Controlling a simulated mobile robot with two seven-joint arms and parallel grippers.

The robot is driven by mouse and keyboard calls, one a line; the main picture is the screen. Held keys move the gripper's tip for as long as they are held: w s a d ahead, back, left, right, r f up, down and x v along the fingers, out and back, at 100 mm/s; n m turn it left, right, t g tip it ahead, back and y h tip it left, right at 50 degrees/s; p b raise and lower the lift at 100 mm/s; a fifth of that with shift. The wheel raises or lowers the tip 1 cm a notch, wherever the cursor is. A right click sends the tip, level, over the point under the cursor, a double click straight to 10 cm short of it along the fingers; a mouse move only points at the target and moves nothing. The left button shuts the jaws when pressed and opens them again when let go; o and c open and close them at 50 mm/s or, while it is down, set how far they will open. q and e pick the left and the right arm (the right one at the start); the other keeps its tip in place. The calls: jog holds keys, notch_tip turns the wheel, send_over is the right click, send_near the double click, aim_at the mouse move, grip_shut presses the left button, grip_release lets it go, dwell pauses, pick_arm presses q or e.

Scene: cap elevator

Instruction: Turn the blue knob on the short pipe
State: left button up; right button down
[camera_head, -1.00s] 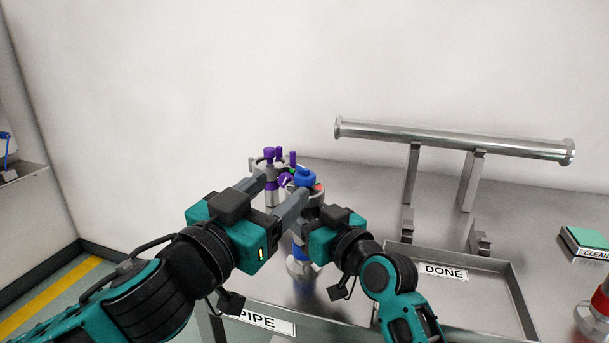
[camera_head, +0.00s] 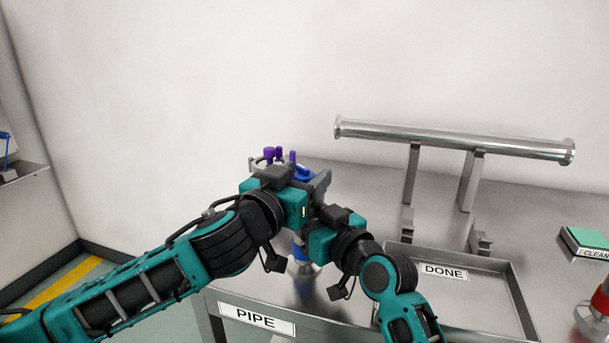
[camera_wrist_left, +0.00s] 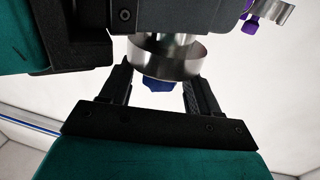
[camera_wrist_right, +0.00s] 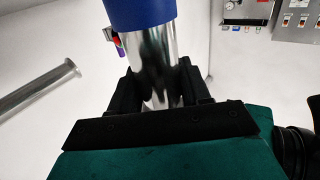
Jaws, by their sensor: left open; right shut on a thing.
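The blue knob (camera_head: 304,172) shows in the head view as a small blue patch at the top of the short pipe, mostly behind my left gripper (camera_head: 316,182). In the left wrist view the knob (camera_wrist_left: 158,86) sits between the two spread fingers, beyond a shiny metal ring (camera_wrist_left: 166,60). My left gripper is open around it; contact cannot be told. The short pipe (camera_head: 302,268) stands upright on the table, with a blue band near its lower end. My right gripper (camera_wrist_right: 160,88) is shut on its metal tube (camera_wrist_right: 153,60), below a blue collar (camera_wrist_right: 138,12).
Purple-topped parts (camera_head: 270,154) stand just behind the grippers. A long steel pipe (camera_head: 450,140) rests on a stand to the right. The DONE tray (camera_head: 505,268) and a green-topped CLEAN box (camera_head: 588,241) lie right. A PIPE label (camera_head: 257,319) marks the table's front edge.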

pick_arm(q)
jog(key=shift+w+d, duration=0.15)
jog(key=shift+w, duration=0.15)
jog(key=c, duration=1)
